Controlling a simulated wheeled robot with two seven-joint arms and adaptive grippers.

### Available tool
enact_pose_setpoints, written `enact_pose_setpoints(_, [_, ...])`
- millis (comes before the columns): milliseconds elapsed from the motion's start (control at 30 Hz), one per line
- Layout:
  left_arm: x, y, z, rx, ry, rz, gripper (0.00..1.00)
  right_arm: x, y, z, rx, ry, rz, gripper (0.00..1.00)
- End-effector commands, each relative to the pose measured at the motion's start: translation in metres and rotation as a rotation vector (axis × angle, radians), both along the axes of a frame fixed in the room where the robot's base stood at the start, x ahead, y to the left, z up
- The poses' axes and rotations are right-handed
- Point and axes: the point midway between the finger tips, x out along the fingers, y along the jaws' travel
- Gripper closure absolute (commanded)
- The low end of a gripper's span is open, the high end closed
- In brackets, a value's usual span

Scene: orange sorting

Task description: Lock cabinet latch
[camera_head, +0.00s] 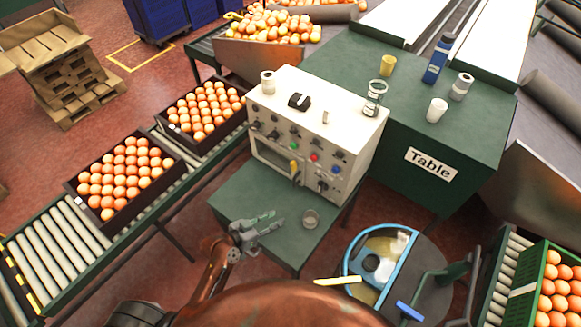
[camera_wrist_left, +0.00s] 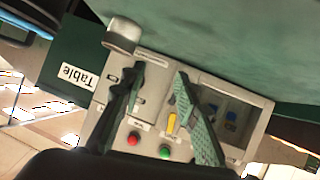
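The cream-white control cabinet (camera_head: 335,125) stands against the green table, its front panel carrying knobs, coloured buttons and a window. A yellow latch handle (camera_head: 294,168) sits on the front, right of the window. My left gripper (camera_head: 276,221) is over the low green shelf in front of the cabinet, apart from the panel. In the left wrist view, the gripper (camera_wrist_left: 160,75) has its fingers spread with nothing between them. The yellow handle (camera_wrist_left: 171,123) appears between the fingers, beyond them, with the red button (camera_wrist_left: 133,138) and green button (camera_wrist_left: 165,151) nearby. My right gripper does not show.
A grey cup (camera_head: 310,219) stands on the low shelf (camera_head: 240,195), right of my left gripper. Orange crates (camera_head: 160,192) lie on the roller conveyor at left. A blue-rimmed round bin (camera_head: 347,250) is at lower right. Cups and a bottle stand on the table (camera_head: 400,125).

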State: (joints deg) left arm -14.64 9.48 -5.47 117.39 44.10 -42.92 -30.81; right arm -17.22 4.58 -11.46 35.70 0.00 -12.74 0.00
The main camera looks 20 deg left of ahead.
Motion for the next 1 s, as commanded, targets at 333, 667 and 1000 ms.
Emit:
enact_pose_setpoints(333, [0.109,0.011,0.074,-0.185,-0.363,0.156,0.71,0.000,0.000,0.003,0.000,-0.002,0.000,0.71])
enact_pose_setpoints(667, [0.149,0.008,0.085,-0.210,-0.404,0.202,0.71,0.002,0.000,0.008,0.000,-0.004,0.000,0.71])
enact_pose_setpoints(1000, [0.190,-0.006,0.083,-0.210,-0.402,0.202,0.71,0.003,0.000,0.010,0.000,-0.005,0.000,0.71])
